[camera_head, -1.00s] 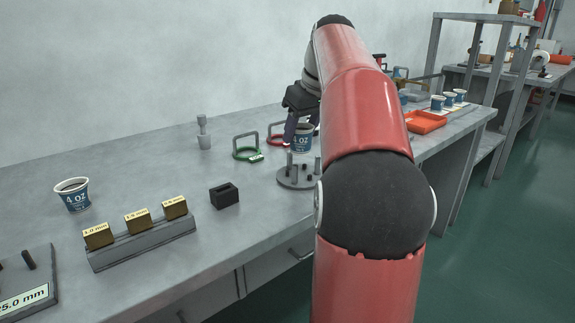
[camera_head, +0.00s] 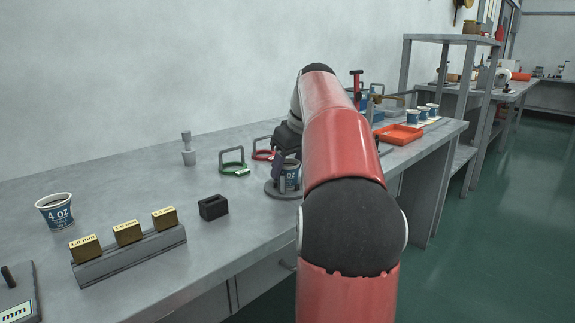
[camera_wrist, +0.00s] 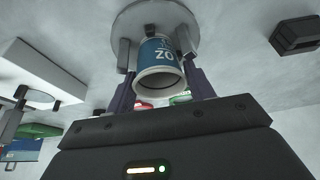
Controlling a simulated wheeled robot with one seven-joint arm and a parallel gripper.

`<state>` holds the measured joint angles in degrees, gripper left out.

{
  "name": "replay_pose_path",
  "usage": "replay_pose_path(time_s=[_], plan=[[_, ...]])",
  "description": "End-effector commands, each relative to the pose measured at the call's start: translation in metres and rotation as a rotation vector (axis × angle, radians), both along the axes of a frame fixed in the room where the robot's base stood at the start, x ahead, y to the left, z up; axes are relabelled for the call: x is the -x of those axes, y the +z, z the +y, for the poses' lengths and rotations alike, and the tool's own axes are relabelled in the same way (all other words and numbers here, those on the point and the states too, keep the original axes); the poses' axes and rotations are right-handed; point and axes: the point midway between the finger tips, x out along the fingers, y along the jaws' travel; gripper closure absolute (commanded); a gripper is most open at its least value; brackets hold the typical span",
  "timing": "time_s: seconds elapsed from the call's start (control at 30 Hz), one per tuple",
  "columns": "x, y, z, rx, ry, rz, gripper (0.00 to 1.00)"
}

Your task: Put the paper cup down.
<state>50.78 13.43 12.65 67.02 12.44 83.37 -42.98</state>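The paper cup, white with a blue band, is low within the round grey stand with upright posts in the head view, where the cup (camera_head: 291,176) is partly hidden by my gripper and arm. My gripper (camera_head: 287,158) reaches down around it. In the wrist view the cup (camera_wrist: 160,58) lies between the two fingers of my gripper (camera_wrist: 160,85), its open rim facing the camera. The fingers are close against its sides and appear shut on it. The stand's round plate (camera_wrist: 150,14) is beyond the cup's base; exact contact with it cannot be told.
A second paper cup (camera_head: 55,212) stands far left. A block rack (camera_head: 130,255), a black slotted block (camera_head: 213,207), a green ring stand (camera_head: 233,161) and a red one (camera_head: 263,148) are nearby. An orange tray (camera_head: 398,134) lies right. Bare tabletop is at left.

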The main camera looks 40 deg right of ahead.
Motion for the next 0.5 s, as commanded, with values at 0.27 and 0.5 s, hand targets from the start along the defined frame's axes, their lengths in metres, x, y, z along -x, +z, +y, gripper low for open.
replay_pose_path(time_s=[0.27,0.5], plan=[[-0.0001,0.0002,0.0001,0.0,0.0,0.0,0.29],[0.001,0.0081,-0.0004,0.001,0.0,-0.001,0.29]])
